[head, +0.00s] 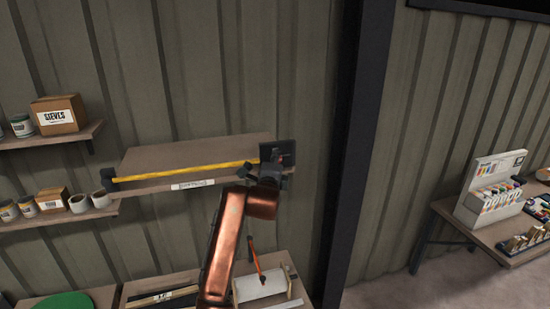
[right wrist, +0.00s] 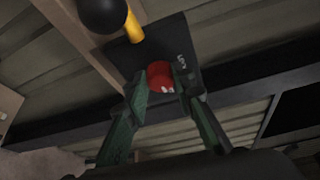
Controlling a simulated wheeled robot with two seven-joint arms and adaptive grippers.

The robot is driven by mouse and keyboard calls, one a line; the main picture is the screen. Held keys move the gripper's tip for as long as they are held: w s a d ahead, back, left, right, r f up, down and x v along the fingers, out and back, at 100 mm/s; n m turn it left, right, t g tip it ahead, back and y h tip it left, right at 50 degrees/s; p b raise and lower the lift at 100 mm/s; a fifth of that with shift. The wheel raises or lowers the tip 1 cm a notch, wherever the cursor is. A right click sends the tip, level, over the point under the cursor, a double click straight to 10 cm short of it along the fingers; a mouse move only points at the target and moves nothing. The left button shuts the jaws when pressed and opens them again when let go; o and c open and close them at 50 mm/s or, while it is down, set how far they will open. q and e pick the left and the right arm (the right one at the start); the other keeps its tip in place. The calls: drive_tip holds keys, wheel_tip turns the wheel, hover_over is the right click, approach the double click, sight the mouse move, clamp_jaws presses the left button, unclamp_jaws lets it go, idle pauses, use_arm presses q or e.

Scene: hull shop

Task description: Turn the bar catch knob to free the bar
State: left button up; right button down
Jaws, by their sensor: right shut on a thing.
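The yellow bar (head: 185,171) runs along the front of a wall shelf in the head view, from a dark bracket at the left to a dark plate (head: 286,151) at the right. The red catch knob (right wrist: 160,76) shows in the right wrist view on that dark plate, beside the bar's end (right wrist: 134,29) and a black ball. My right gripper (right wrist: 160,84) has its two green fingers closed on either side of the knob. In the head view my right gripper (head: 266,165) covers the knob. My left gripper is in neither view.
The barred shelf (head: 195,150) holds nothing visible and has a label on its edge. Shelves at the left hold cans and a SIEVES box (head: 59,114). A bench below holds an orange-handled tool (head: 257,262). A dark post (head: 358,150) stands right of the shelf; a table with a marker rack (head: 491,190) is farther right.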

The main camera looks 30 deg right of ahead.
drive_tip(key=shift+m, duration=0.4)
drive_tip(key=shift+p, duration=0.3)
drive_tip(key=c, duration=1.6)
unclamp_jaws()
drive_tip(key=shift+d, duration=0.1)
drive_tip(key=v, duration=1.2)
drive_tip(key=shift+r, duration=0.2)
